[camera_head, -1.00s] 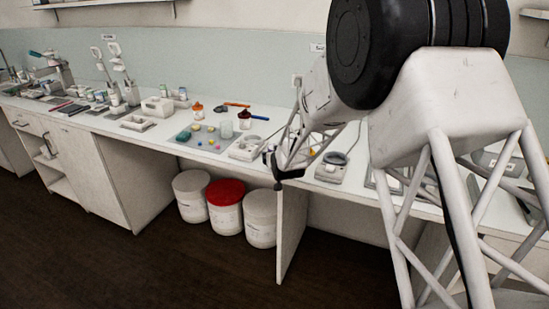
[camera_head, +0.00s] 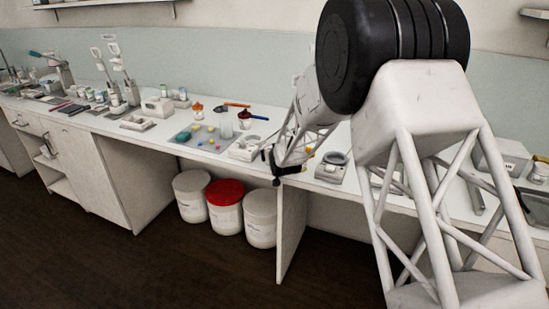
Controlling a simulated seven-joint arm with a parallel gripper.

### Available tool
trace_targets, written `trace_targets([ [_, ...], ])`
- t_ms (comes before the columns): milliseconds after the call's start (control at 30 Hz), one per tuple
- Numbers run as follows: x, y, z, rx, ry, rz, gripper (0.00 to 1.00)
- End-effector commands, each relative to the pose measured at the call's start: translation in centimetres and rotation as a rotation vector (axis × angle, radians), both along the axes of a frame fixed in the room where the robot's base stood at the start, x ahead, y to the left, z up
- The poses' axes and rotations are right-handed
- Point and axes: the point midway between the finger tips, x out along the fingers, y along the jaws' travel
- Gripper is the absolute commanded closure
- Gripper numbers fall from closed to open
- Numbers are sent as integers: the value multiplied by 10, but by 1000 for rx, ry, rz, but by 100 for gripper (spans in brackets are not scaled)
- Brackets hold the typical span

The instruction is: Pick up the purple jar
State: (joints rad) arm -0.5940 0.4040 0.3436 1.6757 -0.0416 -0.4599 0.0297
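I cannot make out a clearly purple jar in this view. Small jars stand on the white counter: one has an orange lid (camera_head: 197,111), and one has a dark red lid (camera_head: 245,119) whose exact colour is hard to tell. My gripper (camera_head: 271,160) is dark and small, at the counter's front edge, right of the grey mat and in front of the small white devices. Its fingers are too small to tell whether they are open or shut, and I see nothing held in it. My arm hides part of the counter behind it.
A grey mat (camera_head: 183,145) holds small coloured items and a teal piece (camera_head: 183,137). A white device (camera_head: 245,148) and a grey-topped one (camera_head: 333,167) flank my gripper. Below stand white tubs (camera_head: 190,200) and a red-lidded tub (camera_head: 225,212). A vertical panel (camera_head: 290,230) supports the counter.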

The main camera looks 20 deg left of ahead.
Motion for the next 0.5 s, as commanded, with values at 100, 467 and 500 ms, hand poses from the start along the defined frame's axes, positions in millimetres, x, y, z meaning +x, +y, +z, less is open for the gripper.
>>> trace_targets([
  [100,0,0,0,0,0,0,15],
  [467,0,0,0,0,0,0,50],
  [500,0,0,0,0,0,0,56],
])
